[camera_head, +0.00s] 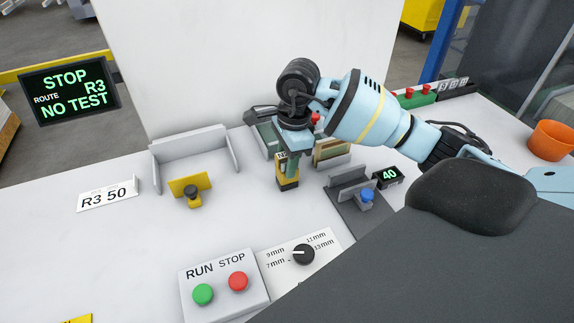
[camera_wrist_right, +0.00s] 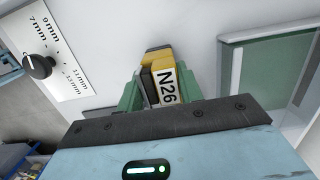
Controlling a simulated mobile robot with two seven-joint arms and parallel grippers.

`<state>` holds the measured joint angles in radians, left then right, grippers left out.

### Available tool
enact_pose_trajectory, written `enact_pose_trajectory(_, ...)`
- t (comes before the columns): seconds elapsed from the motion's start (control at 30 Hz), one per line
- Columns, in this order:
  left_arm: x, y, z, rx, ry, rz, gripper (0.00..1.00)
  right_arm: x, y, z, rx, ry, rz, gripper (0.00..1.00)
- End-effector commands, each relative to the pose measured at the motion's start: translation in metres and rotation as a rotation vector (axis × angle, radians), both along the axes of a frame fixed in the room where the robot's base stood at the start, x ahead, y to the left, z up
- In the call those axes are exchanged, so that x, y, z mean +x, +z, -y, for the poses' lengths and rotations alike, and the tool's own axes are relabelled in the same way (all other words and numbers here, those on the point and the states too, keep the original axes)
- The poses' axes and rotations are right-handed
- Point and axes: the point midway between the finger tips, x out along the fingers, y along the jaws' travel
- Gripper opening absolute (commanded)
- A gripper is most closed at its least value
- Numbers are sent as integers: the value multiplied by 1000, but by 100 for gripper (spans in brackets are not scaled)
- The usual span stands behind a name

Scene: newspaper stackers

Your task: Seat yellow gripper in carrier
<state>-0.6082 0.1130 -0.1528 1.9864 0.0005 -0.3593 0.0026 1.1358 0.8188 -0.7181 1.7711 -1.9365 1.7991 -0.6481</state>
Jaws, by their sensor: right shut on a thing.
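The yellow gripper (camera_head: 287,184), a small yellow and black block, is held upright below my right gripper (camera_head: 290,160), over or just on the white table. In the right wrist view the yellow block (camera_wrist_right: 160,58) bears a white N26 label and sits between the two green fingers of my right gripper (camera_wrist_right: 160,95). Its lower end is close to the table; I cannot tell whether it touches. I cannot tell for sure which fixture is the carrier; a grey slotted holder (camera_head: 347,188) with a blue knob stands just right of the block. My left gripper is not in view.
A white three-sided tray (camera_head: 190,150) and a yellow plate with a dark knob (camera_head: 191,186) stand to the left. A green-edged holder (camera_head: 268,138) is behind my gripper. A RUN/STOP box (camera_head: 222,280) and a dial panel (camera_head: 303,254) lie in front.

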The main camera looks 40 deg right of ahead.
Motion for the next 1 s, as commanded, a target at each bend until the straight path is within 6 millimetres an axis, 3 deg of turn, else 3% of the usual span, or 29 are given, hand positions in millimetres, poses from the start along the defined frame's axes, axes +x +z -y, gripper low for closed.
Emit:
enact_pose_trajectory(0.17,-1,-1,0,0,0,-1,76,1,17,0,1,0,6,6)
enact_pose_trajectory(0.6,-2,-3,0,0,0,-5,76,1,91,0,0,0,3,6)
enact_pose_trajectory(1.0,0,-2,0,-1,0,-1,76,0,100,0,1,0,1,6)
